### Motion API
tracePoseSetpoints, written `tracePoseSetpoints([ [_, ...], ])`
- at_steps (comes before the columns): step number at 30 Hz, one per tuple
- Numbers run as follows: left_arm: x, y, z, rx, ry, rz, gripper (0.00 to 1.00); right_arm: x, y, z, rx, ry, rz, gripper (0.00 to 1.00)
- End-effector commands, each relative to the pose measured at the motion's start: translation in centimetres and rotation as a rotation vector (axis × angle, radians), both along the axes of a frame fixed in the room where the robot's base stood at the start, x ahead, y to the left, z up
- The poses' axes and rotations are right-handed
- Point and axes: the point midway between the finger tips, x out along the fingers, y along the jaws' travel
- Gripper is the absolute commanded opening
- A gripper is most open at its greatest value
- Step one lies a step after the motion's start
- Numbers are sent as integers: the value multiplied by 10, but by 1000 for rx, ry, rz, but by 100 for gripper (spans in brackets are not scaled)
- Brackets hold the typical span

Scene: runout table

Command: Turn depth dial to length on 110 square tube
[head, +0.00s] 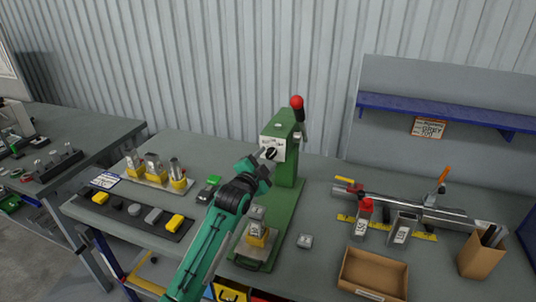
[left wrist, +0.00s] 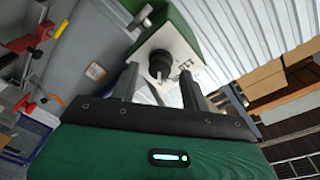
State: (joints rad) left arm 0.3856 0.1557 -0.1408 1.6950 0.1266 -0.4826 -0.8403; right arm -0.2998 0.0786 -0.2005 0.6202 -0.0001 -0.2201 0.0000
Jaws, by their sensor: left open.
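The depth dial (head: 271,154) is a black knob on a white plate on the head of the green press (head: 287,190). In the left wrist view the dial (left wrist: 160,64) shows between the two fingers of my open left gripper (left wrist: 158,78). In the head view the left gripper (head: 266,160) is right in front of the dial plate; I cannot tell whether the fingers touch the knob. My right gripper is out of view.
A yellow-based piece (head: 257,235) stands on the press base. A cardboard tray (head: 373,274), a measuring rail (head: 430,213) and a cardboard box (head: 482,252) lie to the right. A black strip (head: 133,211) and several yellow-based parts stand left. The press lever has a red ball (head: 296,102).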

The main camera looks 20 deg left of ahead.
Motion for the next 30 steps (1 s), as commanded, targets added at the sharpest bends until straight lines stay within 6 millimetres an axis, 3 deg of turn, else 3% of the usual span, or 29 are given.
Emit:
tracePoseSetpoints([
  [6,18,-3,1,-1,0,0,46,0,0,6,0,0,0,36],
  [17,21,-3,-1,-1,1,-1,46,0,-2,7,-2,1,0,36],
  [23,21,-3,-1,-1,2,0,7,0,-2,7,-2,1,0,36],
  [30,21,-4,-2,-12,4,-2,6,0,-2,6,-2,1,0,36],
])
